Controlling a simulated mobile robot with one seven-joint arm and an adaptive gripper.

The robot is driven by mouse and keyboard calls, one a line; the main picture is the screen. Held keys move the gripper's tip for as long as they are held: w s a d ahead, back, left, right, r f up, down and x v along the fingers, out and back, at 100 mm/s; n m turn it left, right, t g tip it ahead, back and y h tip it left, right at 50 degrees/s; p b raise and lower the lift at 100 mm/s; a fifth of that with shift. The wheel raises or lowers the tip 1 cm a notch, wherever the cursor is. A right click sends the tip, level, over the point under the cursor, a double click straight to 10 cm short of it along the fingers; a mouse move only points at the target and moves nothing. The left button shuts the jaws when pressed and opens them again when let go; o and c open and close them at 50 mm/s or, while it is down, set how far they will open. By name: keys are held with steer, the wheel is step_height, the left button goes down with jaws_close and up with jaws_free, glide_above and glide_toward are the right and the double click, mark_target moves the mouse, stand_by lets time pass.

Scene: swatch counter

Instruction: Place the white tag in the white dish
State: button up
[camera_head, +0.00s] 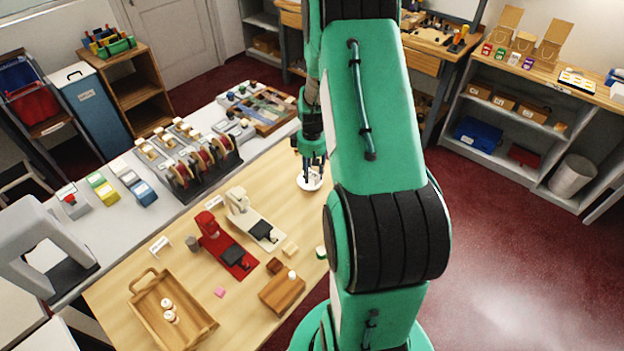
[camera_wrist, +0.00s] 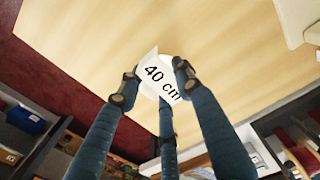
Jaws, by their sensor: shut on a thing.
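The white tag (camera_wrist: 160,76), printed "40 cm", is held between the fingers of my gripper (camera_wrist: 153,88). It sits tilted across the fingertips in the wrist view. The white dish (camera_head: 309,185) is a small round dish on the far right part of the wooden counter. In the head view my gripper (camera_head: 313,166) points down right at the dish, with its fingertips over it. In the wrist view a white rounded shape behind the tag looks like part of the dish, mostly hidden. I cannot tell whether the tag touches the dish.
A cream hand press (camera_head: 250,215) and a red one (camera_head: 222,245) stand left of the dish. A wooden tray (camera_head: 146,303) and a wooden block (camera_head: 282,294) are nearer the front. A ribbon rack (camera_head: 205,168) stands behind. Bare counter lies around the dish.

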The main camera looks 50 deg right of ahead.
mark_target(312, 171)
steer(key=shift+w+d+f+b, duration=0.15)
steer(key=shift+f+b, duration=0.2)
steer(key=shift+f, duration=1.5)
steer(key=shift+f, duration=0.6)
steer(key=o, duration=0.8)
steer(key=shift+r, duration=0.2)
step_height(312, 171, up, 13)
steer(key=shift+f+p, duration=0.1)
steer(key=shift+p, duration=0.9)
